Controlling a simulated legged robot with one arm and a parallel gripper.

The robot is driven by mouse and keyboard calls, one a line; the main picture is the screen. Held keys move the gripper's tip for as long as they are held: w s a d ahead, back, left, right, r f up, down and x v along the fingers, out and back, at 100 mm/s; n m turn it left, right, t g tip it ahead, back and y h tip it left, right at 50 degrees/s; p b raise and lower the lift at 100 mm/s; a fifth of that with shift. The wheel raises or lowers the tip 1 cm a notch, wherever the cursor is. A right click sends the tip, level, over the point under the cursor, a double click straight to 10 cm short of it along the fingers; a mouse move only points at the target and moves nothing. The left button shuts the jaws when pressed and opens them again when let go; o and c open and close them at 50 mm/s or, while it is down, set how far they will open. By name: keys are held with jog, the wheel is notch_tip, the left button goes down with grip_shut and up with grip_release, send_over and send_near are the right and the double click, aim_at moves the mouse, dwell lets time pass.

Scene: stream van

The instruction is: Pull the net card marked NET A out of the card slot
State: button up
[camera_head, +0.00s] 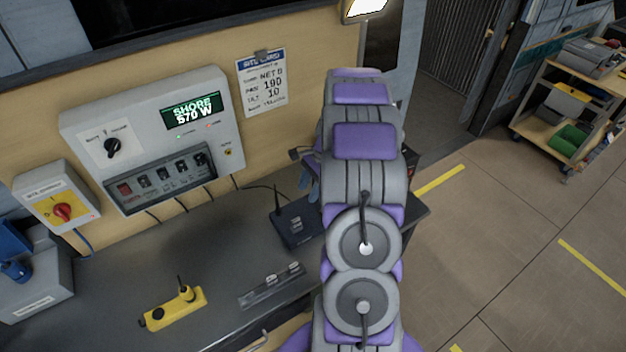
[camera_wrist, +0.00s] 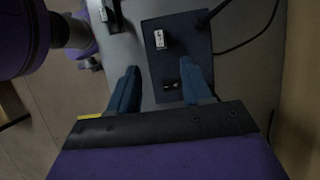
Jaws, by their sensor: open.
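A dark box (camera_head: 292,230) with a cable sits on the bench, partly behind my arm. A small pale card (camera_head: 296,223) stands in it; the wrist view shows this card (camera_wrist: 159,40) upright in the box (camera_wrist: 186,20). Its marking is not readable, so I cannot tell whether it is NET A. A second dark opening or part (camera_wrist: 172,86) shows nearer the fingers. My gripper (camera_wrist: 160,88) is open and empty, its two blue fingers above the box, apart from the card. In the head view its blue fingers show only partly beside my arm.
A grey rail (camera_head: 272,287) with small cards lies at the bench's front. A yellow block (camera_head: 174,307) stands left of it. A wall panel (camera_head: 160,140) reads SHORE 570 W. A cable loops beside the box.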

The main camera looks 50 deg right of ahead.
aim_at(296, 220)
jog(key=b+x, duration=0.2)
jog(key=x, duration=1.1)
jog(key=shift+f, duration=0.3)
jog(key=shift+c, duration=0.4)
grip_shut()
